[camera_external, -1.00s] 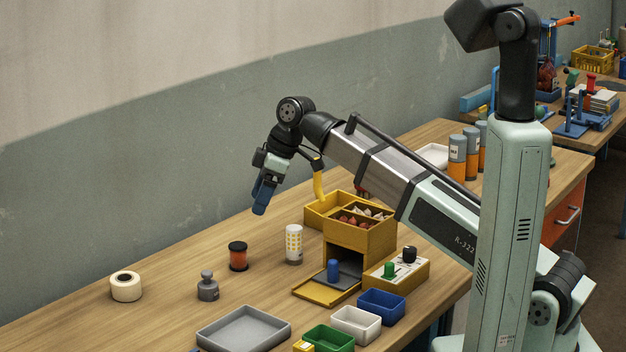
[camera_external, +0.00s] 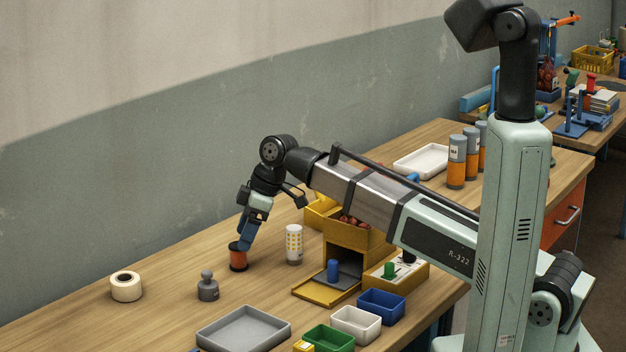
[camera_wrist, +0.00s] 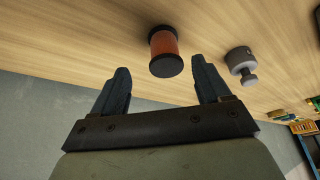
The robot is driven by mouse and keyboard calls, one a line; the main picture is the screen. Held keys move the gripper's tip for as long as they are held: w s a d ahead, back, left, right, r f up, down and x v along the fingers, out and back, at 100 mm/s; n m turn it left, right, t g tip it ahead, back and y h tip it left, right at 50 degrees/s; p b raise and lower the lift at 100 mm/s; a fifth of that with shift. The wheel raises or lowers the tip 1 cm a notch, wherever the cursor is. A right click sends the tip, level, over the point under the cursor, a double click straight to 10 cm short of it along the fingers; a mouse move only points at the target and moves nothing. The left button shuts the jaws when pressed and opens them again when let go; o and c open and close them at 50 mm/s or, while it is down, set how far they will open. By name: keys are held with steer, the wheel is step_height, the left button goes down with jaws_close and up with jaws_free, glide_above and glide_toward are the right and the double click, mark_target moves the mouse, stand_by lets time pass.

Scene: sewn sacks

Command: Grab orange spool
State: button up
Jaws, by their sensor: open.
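In the wrist view the spool (camera_wrist: 164,50) lies ahead of the gap between the two fingertips of my gripper (camera_wrist: 158,65), a little toward the right finger. The fingers do not hold it.
A grey weight (camera_external: 208,287) stands in front and left of the spool, and a cream tape roll (camera_external: 126,287) lies further left. A grey tray (camera_external: 243,330) lies in front.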

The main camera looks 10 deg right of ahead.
mark_target(238, 257)
steer(key=shift+s+x, duration=0.2)
steer(key=shift+x, duration=1.05)
steer(key=shift+s+x, duration=0.2)
steer(key=shift+x, duration=1.1)
steer(key=c, duration=1.1)
